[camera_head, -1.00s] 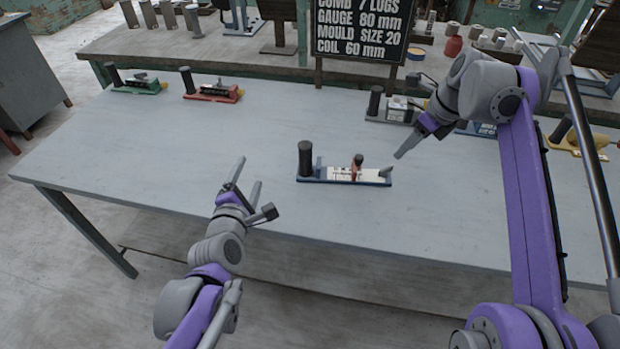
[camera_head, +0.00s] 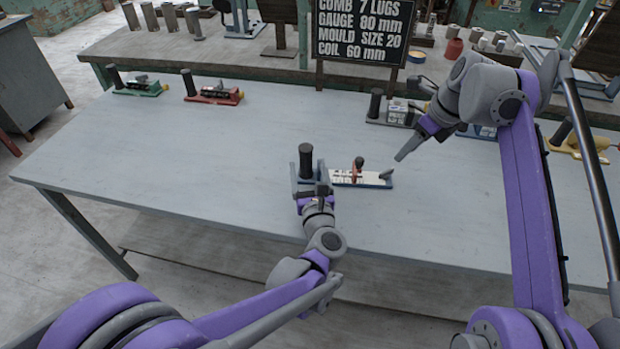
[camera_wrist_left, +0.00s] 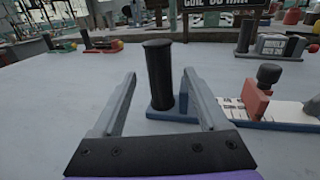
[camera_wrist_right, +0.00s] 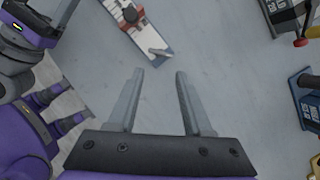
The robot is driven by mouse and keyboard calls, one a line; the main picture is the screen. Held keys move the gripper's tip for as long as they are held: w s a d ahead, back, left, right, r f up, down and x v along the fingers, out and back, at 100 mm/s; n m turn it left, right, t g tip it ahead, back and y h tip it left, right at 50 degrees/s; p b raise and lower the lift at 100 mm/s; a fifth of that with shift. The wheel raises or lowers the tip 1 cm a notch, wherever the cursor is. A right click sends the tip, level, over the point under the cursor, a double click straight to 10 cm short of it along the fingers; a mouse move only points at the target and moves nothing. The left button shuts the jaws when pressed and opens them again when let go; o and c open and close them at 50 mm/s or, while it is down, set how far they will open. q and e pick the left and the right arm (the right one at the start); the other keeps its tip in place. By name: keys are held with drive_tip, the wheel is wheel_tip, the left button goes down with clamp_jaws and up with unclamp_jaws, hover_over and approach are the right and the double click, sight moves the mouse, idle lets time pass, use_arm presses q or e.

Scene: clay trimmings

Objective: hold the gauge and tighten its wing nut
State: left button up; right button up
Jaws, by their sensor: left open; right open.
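The gauge (camera_head: 345,177) lies on the table with a blue base, a white scale strip, a red slider (camera_wrist_left: 255,98) with a dark knob, and an upright black handle (camera_head: 305,160) at its left end. A grey piece, perhaps the wing nut (camera_head: 386,174), is at its right end; it also shows in the right wrist view (camera_wrist_right: 158,51). My left gripper (camera_head: 309,181) is open, its fingers on either side of the black handle (camera_wrist_left: 158,75) in the left wrist view, without visible contact. My right gripper (camera_head: 399,157) is open and empty, above the table beside the gauge's right end.
Similar tools with green (camera_head: 140,89), red (camera_head: 213,96), grey (camera_head: 392,113) and yellow (camera_head: 580,147) bases stand along the table's back and right. The table's front left is clear.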

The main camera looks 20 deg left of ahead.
use_arm(q)
drive_tip(key=x, duration=0.7)
drive_tip(key=shift+s, duration=0.1)
clamp_jaws()
use_arm(e)
drive_tip(key=shift+o, duration=0.3)
